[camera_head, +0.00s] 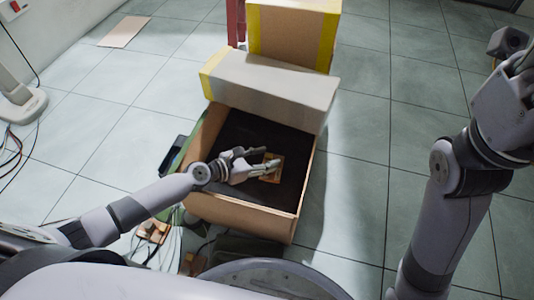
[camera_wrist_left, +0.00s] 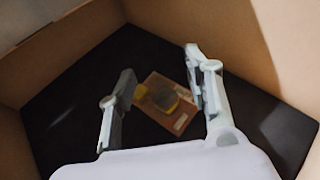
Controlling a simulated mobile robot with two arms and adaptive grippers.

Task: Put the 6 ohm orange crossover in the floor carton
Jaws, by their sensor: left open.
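The floor carton (camera_head: 258,219) is an open cardboard box with a dark bottom, in the middle of the head view. My left gripper (camera_head: 262,160) reaches into it from the left and is open. An orange-brown crossover board (camera_head: 272,172) is inside the carton by the fingertips. In the left wrist view the crossover (camera_wrist_left: 178,120) lies on the dark bottom, below and between the open fingers (camera_wrist_left: 160,75), with a yellow and a dark part on it. Its ohm marking is too small to read. The fingers do not appear closed on it. My right gripper is not clearly visible.
The carton's cardboard walls (camera_wrist_left: 240,35) rise around the left gripper. A long grey-topped box (camera_head: 270,85) and a yellow-edged box (camera_head: 290,35) stand behind the carton. Boards and cables (camera_head: 153,232) lie at its lower left. Tiled floor to the right is clear.

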